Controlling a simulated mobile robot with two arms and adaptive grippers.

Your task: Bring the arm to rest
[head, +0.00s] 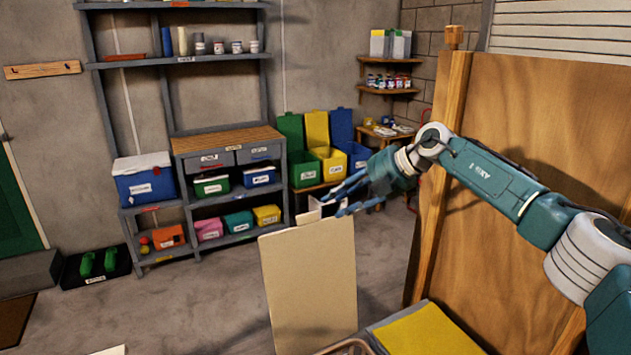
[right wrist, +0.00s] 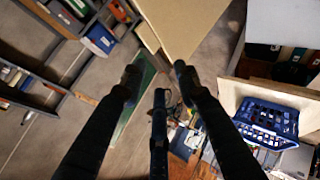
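My right arm comes in from the right in the head view, held up in front of a wooden panel. Its gripper (head: 334,205) points left in the air, with its fingers apart and nothing between them. In the right wrist view the dark fingers of this gripper (right wrist: 158,85) are also spread, and the space between their tips is empty. My left arm and left gripper do not show in either view.
A large wooden panel (head: 520,130) stands close behind my right arm. A pale upright board (head: 310,285) is below the gripper. A shelf unit (head: 235,140) with bins stands at the back wall. A blue basket (right wrist: 265,122) shows in the wrist view. Floor at left centre is clear.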

